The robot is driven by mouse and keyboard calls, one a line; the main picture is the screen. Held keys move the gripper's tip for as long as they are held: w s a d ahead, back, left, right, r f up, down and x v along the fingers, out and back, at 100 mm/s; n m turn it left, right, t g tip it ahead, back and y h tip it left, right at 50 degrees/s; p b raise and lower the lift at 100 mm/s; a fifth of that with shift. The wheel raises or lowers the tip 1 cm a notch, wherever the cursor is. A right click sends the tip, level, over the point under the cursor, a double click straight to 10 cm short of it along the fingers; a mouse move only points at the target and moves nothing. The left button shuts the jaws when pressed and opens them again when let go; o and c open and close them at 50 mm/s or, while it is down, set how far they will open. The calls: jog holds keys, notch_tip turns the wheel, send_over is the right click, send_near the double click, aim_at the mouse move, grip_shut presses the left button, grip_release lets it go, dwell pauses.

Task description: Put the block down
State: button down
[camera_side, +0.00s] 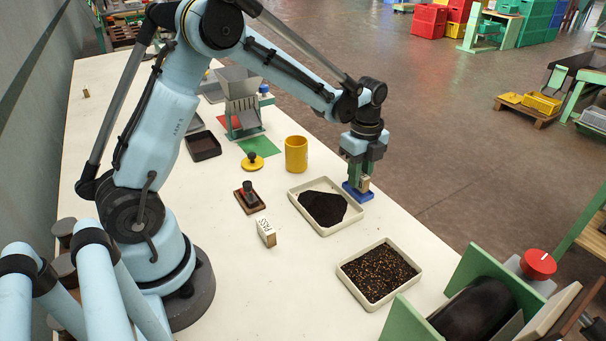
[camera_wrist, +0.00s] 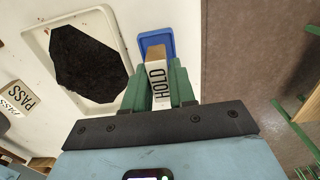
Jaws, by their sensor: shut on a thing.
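My gripper (camera_side: 364,172) is at the right edge of the white table, with its green fingers pointing down. In the wrist view my gripper (camera_wrist: 160,90) is shut on a block marked HOLD (camera_wrist: 158,78), with a white face and a wooden top end. In the side view the block (camera_side: 365,184) shows between the fingertips, over or at a blue tray (camera_side: 354,195). The blue tray (camera_wrist: 143,43) also shows behind the block in the wrist view. I cannot tell whether the block touches it.
A cream tray of black material (camera_side: 298,203) lies left of the blue tray. A tray of brown grains (camera_side: 343,275) lies nearer the camera. A PASS block (camera_side: 266,232), a stamp (camera_side: 249,198) and a yellow cup (camera_side: 296,154) stand on the table. The table edge is close on the right.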

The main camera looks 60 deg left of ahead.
jog(key=shift+f, duration=0.55)
jog(key=c, duration=0.9)
grip_release()
jog(key=shift+c, duration=0.2)
jog(key=shift+r, duration=0.1)
notch_tip(320, 180, up, 12)
jog(key=s+d+n+t, duration=0.4)
jog(key=s+n+t, duration=0.3)
jog(key=s+n, duration=0.8)
jog(key=shift+s+n, duration=0.3)
jog(key=shift+n, duration=1.2)
jog(key=shift+r, duration=0.1)
